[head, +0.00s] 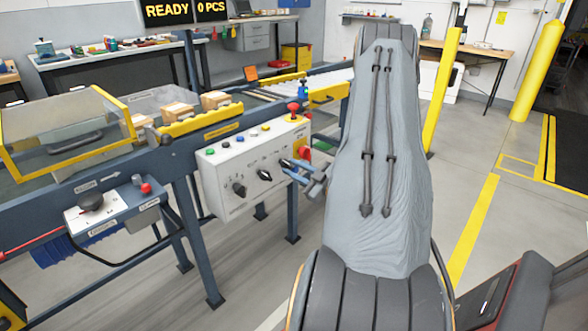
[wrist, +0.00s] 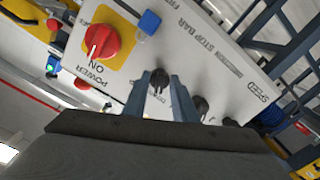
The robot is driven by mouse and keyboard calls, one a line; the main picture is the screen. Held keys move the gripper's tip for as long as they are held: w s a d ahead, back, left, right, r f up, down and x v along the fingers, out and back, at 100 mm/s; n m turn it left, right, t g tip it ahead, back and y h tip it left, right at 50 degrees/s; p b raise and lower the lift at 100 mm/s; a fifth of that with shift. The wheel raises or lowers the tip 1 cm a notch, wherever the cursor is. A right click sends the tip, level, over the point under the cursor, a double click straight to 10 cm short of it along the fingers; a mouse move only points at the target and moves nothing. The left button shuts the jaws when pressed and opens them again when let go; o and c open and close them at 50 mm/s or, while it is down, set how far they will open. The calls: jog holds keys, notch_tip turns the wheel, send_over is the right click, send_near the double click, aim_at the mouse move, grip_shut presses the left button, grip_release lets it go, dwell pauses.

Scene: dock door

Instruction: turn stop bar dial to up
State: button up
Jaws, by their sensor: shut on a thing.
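The stop bar dial (head: 286,163) is a dark knob at the right end of the row on the white control panel (head: 226,200). My gripper (head: 293,170) reaches it from the right, with its grey fingers at the knob. In the wrist view the dial (wrist: 160,79) sits between the two fingers (wrist: 158,88), below the STOP BAR lettering. The gripper is shut on it. I cannot read which mark the pointer is at, as the fingers cover part of the labels.
Two more dark dials, a middle one (head: 264,174) and a left one (head: 239,188), are close by. A red power switch (wrist: 101,41) on yellow is on the dial's other side. A red mushroom button (head: 293,111) stands on top.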

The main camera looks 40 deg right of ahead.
jog(key=m+p, duration=0.4)
jog(key=m, duration=0.2)
jog(key=shift+a, duration=0.15)
jog(key=m+p, duration=0.2)
jog(key=m, duration=0.3)
jog(key=shift+m+p, duration=0.3)
dwell(0.4)
jog(key=o, duration=0.7)
jog(key=shift+c, duration=0.2)
jog(key=s, duration=0.7)
jog(key=shift+s+d, duration=0.25)
jog(key=shift+s, duration=0.15)
